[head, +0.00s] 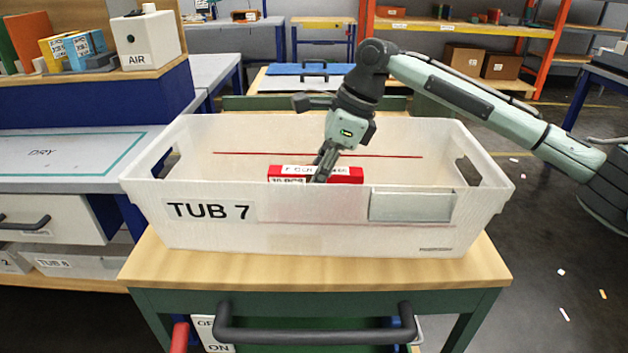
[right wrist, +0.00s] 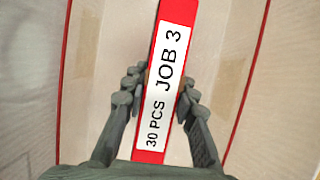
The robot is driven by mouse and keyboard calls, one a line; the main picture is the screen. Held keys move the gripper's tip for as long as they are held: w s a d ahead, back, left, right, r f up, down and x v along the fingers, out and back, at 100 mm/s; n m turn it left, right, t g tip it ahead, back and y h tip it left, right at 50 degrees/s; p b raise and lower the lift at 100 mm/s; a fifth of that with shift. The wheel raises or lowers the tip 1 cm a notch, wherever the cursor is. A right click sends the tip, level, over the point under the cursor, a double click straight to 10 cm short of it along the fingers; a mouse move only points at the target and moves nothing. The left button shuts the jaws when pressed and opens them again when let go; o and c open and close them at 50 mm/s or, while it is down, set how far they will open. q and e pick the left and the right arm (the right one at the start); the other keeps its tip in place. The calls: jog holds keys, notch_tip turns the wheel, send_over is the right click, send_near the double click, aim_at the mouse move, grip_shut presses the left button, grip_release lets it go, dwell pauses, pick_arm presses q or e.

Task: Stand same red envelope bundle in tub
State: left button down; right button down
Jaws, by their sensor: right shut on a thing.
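The white tub (head: 340,235), labelled TUB 7, stands on a wooden-topped table. The red envelope bundle (head: 345,176) is inside it, its top showing above the front wall and its lower part hidden. In the right wrist view the bundle (right wrist: 180,20) has a white label reading "30 PCS JOB 3". My right gripper (head: 322,172) reaches down into the tub, its fingers on either side of the bundle. In the right wrist view the gripper (right wrist: 166,92) is shut on the bundle. Whether the bundle touches the tub floor is hidden. My left gripper is not in view.
A red line (head: 235,154) runs along the tub's inner back wall. A grey bench marked DRY (head: 40,160) stands at the left, with a shelf holding boxes and a white AIR box (head: 147,40) above it. A black handle (head: 315,337) sticks out at the table's front.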

jog(key=c, duration=1.2)
grip_release()
jog(key=shift+f, duration=0.1)
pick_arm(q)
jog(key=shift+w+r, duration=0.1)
pick_arm(e)
jog(key=v, duration=1.1)
jog(key=shift+r, duration=0.4)
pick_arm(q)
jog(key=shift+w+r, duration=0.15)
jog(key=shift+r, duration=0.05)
pick_arm(e)
jog(key=shift+d+r, duration=0.2)
jog(key=shift+r, duration=0.05)
